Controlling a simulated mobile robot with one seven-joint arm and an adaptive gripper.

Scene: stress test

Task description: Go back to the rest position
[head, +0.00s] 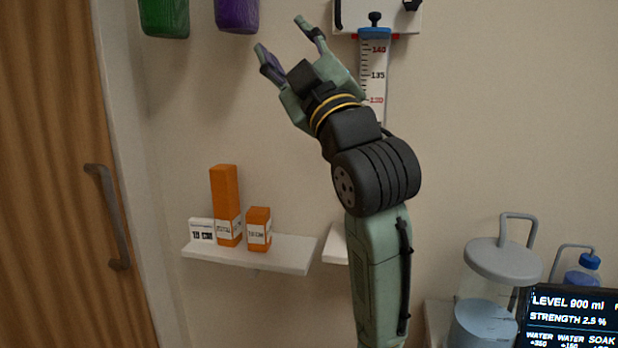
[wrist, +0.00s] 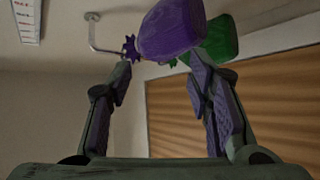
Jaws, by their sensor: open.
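My gripper (head: 283,36) is raised in front of the wall in the head view, pointing up and to the left. Its two fingers are spread apart with nothing between them. In the wrist view the open fingers (wrist: 160,85) reach up from the lower edge. A purple object (head: 237,14) hangs just above and to the left of the fingertips, cut off by the top edge. It also shows in the wrist view (wrist: 172,27), near the right finger; I cannot tell whether they touch.
A green object (head: 164,17) hangs left of the purple one. A measuring scale (head: 375,75) is on the wall behind my wrist. A small shelf (head: 280,256) holds orange boxes (head: 226,200). A lidded container (head: 487,300) and a screen (head: 570,318) stand lower right. A wooden door (head: 50,180) is at left.

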